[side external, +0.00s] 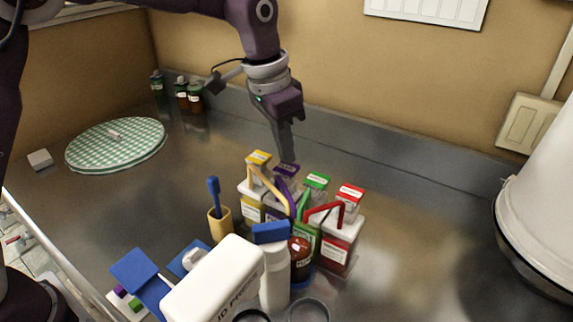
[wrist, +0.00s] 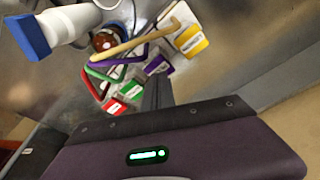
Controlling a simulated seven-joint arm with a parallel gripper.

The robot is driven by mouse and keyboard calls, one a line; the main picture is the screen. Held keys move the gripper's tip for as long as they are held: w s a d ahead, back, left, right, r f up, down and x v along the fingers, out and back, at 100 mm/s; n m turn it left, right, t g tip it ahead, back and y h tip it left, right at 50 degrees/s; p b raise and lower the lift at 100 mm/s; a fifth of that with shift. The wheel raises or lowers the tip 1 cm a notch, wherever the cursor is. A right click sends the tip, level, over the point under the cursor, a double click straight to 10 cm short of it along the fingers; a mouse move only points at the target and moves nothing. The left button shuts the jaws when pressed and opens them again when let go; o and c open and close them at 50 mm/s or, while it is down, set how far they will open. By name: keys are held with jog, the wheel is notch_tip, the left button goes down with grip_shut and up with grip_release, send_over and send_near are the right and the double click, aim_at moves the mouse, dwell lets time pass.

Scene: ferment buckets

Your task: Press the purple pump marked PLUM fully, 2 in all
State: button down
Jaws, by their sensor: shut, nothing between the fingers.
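The purple pump (side external: 286,169) stands in a row of pump bottles, between the yellow pump (side external: 258,157) and the green pump (side external: 316,180). Its purple-labelled top also shows in the wrist view (wrist: 157,66); the lettering is too small to read. My gripper (side external: 284,158) is shut and empty, pointing down with its fingertips right at the purple pump's top. I cannot tell whether they touch it. In the wrist view the dark fingers (wrist: 157,92) end beside the purple label. The purple bottle's body is largely hidden by its neighbours.
The red pump (side external: 350,190) stands at the row's right end. In front are a brown bottle (side external: 301,262), a white bottle with a blue top (side external: 273,280), a white box (side external: 213,284) and a yellow cup with a blue brush (side external: 220,224).

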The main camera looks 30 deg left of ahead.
aim_at(287, 167)
jog(key=shift+f, duration=1.65)
jog(key=shift+r, duration=1.7)
jog(key=shift+r, duration=3)
